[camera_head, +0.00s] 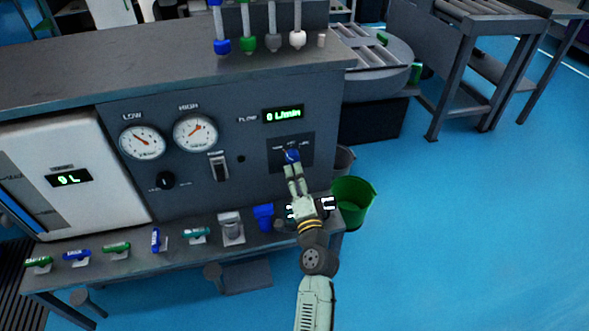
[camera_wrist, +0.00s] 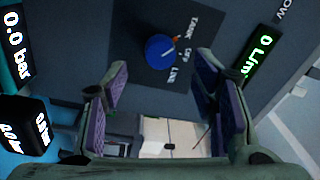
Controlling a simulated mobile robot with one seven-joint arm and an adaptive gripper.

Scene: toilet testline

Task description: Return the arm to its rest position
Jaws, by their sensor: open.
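My gripper (camera_head: 292,168) is at the right side of the grey test panel (camera_head: 262,190), at the end of my arm. In the wrist view its two padded fingers (camera_wrist: 160,92) are apart with nothing between them. A blue round knob (camera_wrist: 160,51) with an orange-red mark sits on the panel ahead of the fingertips. The knob (camera_head: 292,156) shows just above the fingers in the head view; whether they touch it cannot be told. Labels beside it read TANK, OFF and LINE.
A flow display (camera_head: 283,115) reads 0 L/min. Two gauges, LOW (camera_head: 142,142) and HIGH (camera_head: 195,132), are at left. A shelf below holds several coloured fittings, including a blue one (camera_head: 264,217). A green bucket (camera_head: 352,203) stands right of my gripper. Blue floor (camera_head: 470,230) at right is clear.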

